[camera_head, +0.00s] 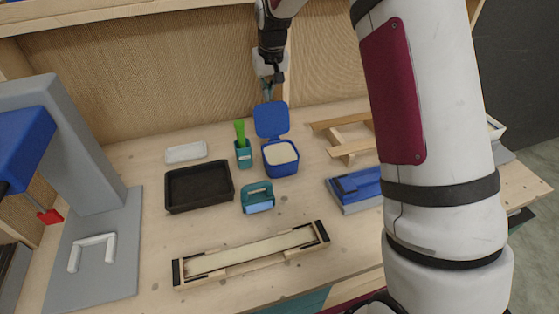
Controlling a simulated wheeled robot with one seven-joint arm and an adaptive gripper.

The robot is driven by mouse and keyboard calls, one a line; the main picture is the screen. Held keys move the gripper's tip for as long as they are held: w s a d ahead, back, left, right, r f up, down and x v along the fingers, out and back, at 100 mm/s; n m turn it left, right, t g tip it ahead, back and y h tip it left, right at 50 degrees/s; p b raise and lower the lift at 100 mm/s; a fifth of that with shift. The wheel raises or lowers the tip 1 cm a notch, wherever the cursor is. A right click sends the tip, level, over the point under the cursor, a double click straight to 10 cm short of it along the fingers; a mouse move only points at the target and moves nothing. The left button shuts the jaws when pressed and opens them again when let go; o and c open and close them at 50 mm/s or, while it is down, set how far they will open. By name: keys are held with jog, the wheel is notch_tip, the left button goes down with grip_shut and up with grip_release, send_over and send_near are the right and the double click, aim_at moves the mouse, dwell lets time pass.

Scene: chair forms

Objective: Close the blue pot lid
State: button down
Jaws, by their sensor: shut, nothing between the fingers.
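The blue pot (281,164) stands on the wooden workbench and shows a pale filling at its top. Its blue lid (271,119) is open and stands up at the pot's back edge. My gripper (267,95) is just above and behind the upper edge of the lid, pointing down. Its fingers are together and hold nothing. I cannot tell whether the fingertips touch the lid, as the tips are small and partly hidden by it.
A teal cup with a green item (243,152) stands left of the pot. A black tray (199,187), a white dish (186,152) and a teal-handled block (257,197) are nearby. Wooden pieces (345,138) and a blue case (355,189) lie to the right. A wooden frame (251,254) lies in front.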

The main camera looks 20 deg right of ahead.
aim_at(273, 124)
jog(key=shift+f, duration=0.1)
jog(key=shift+s+f+p, duration=0.4)
jog(key=shift+s+f, duration=0.3)
jog(key=shift+s, duration=0.25)
jog(key=shift+s+f+p, duration=0.35)
jog(key=shift+s+f, duration=0.35)
jog(key=shift+s, duration=0.2)
jog(key=shift+s+f+p, duration=0.4)
jog(key=shift+s+f, duration=0.3)
jog(key=shift+s, duration=0.25)
jog(key=shift+s+f+p, duration=0.3)
jog(key=shift+s+p, duration=0.05)
jog(key=shift+s, duration=0.35)
jog(key=shift+s+f+p, duration=0.25)
jog(key=shift+s+p, duration=0.05)
jog(key=shift+s, duration=0.4)
jog(key=shift+s+f+p, duration=0.3)
jog(key=shift+s+p, duration=0.05)
jog(key=shift+s, duration=0.35)
jog(key=shift+s+f, duration=0.25)
notch_tip(273, 124, up, 10)
jog(key=p, duration=0.2)
jog(key=shift+w+r, duration=0.15)
jog(key=shift+w, duration=0.25)
